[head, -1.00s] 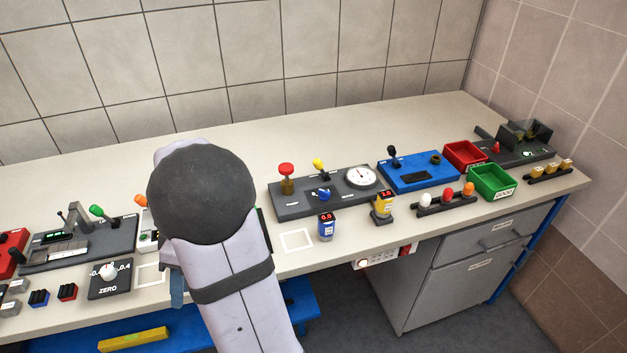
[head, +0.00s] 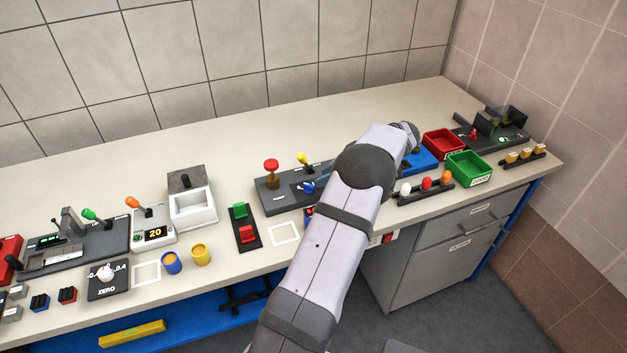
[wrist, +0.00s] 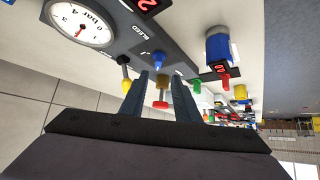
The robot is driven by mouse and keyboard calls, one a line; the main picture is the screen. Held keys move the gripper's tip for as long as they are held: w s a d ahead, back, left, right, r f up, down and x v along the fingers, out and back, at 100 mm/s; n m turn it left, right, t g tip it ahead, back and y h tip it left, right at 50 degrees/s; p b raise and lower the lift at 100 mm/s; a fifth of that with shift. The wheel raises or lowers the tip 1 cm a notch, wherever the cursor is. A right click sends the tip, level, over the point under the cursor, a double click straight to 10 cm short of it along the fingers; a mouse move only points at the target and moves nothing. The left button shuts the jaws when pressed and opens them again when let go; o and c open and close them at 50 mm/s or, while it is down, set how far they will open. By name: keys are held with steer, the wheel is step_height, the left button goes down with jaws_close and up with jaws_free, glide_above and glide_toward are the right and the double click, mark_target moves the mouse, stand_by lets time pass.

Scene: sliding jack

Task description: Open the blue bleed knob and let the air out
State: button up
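The blue bleed knob (head: 308,187) sits on the dark grey panel (head: 267,207) with a red mushroom knob (head: 271,166) and a yellow lever (head: 301,158). In the wrist view, which looks upside down, the blue knob (wrist: 158,59) shows just beyond my fingertips, beside the BLEED label. The round gauge (wrist: 81,23) is at that view's upper left. My gripper (wrist: 159,76) is open, its two dark fingers apart with nothing held. The red knob (wrist: 160,104) shows between the fingers, farther back. In the head view my arm hides the gauge and my gripper.
Coloured bulbs (head: 427,184) stand in a rack in front. A red-green switch plate (head: 245,226) and two cups (head: 201,254) lie left of the panel.

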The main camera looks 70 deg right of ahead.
mark_target(309, 185)
steer(key=shift+d+p+x, duration=0.2)
steer(key=shift+p+x, duration=1.55)
steer(key=shift+x, duration=1.75)
steer(key=shift+s+f, duration=0.1)
steer(key=shift+f, duration=0.05)
jaws_close()
